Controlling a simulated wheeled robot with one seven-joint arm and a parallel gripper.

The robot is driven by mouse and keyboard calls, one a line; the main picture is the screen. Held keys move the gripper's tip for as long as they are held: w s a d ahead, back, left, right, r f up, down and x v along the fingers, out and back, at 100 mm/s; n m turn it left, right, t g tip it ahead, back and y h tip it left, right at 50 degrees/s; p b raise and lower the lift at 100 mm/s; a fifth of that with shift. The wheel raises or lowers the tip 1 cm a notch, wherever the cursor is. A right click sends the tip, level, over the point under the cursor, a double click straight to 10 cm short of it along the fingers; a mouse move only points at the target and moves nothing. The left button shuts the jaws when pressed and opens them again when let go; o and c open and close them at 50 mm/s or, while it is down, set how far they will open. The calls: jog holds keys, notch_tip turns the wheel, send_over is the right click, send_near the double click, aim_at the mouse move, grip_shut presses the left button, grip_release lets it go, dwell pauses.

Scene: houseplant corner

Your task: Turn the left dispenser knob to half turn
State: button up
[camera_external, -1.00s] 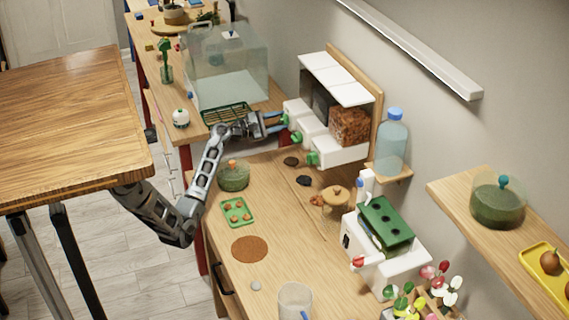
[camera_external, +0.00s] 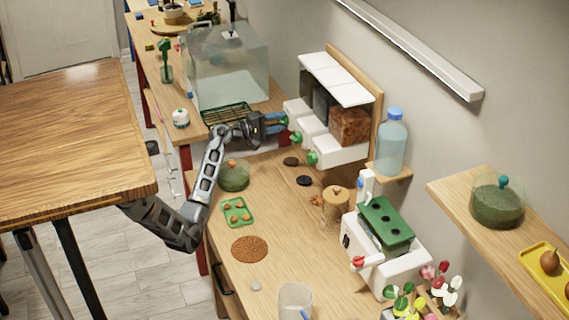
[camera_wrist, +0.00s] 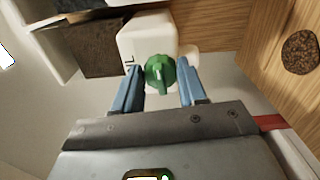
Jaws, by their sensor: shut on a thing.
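The dispenser (camera_external: 345,155) is a white unit with several bins on a wooden back panel against the wall. Its left knob (camera_wrist: 160,72) is green, on a white housing (camera_wrist: 140,38), and sits between the blue fingers in the wrist view. A pale mark on the knob runs roughly up and down in that view. My gripper (camera_external: 281,121) reaches the left end of the dispenser and is shut on this knob; it also shows in the wrist view (camera_wrist: 160,88). In the external view the fingers partly hide the knob. The middle knob (camera_external: 296,138) and right knob (camera_external: 312,158) are free.
Dark round patches (camera_external: 304,181) lie on the bench below the dispenser. A clear tank (camera_external: 225,65) stands left of my gripper. A blue-capped bottle (camera_external: 392,145) stands right of the dispenser. A covered green jar (camera_external: 234,177) is near my forearm.

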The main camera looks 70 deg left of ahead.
jog(key=shift+f, duration=0.1)
dwell(0.4)
jog(key=o, duration=1)
jog(key=shift+o, duration=0.2)
jog(key=shift+s, duration=0.1)
jog(key=s, duration=0.7)
jog(key=shift+s+b, duration=0.3)
